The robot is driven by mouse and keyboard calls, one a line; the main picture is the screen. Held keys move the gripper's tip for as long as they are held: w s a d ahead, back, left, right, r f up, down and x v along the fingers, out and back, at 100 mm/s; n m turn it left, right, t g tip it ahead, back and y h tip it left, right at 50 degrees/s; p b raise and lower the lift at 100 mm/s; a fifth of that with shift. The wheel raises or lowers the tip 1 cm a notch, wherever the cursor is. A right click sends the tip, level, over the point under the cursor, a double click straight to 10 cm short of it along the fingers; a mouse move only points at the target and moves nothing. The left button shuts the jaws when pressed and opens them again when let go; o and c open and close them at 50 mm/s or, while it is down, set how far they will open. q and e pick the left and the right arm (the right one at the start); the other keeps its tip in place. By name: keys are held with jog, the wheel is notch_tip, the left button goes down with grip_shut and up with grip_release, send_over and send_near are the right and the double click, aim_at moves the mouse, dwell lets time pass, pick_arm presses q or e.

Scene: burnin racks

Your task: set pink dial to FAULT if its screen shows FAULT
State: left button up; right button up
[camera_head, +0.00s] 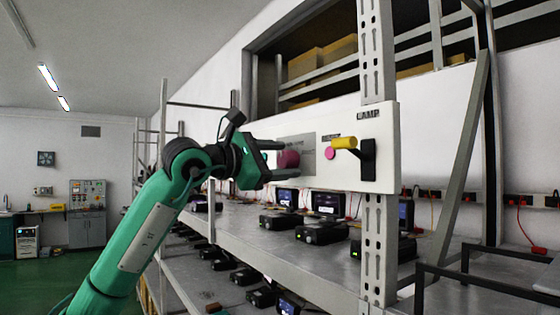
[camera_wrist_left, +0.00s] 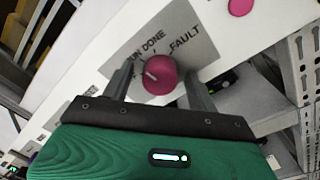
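The pink dial (camera_head: 289,159) is on a grey plate (camera_head: 325,147) of the white panel. In the left wrist view the dial (camera_wrist_left: 160,75) has a white mark on the left part of its face; the labels read "DONE" and "FAULT", with one partly hidden ending in "UN". I cannot tell exactly which label the mark points at. My left gripper (camera_head: 272,162) is at the dial, its fingers (camera_wrist_left: 159,88) on either side with visible gaps. Small screens (camera_head: 327,203) stand on the shelf below; their text is too small to read. My right gripper is not in view.
Metal rack posts (camera_head: 376,50) and the shelf (camera_head: 340,262) with several black devices are close by.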

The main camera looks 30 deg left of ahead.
pick_arm(q)
jog(key=shift+s+f, duration=0.15)
jog(key=shift+s, duration=0.05)
jog(key=b+v, duration=0.6)
jog(key=v, duration=0.7)
jog(key=shift+s, duration=0.2)
jog(key=shift+a, duration=0.15)
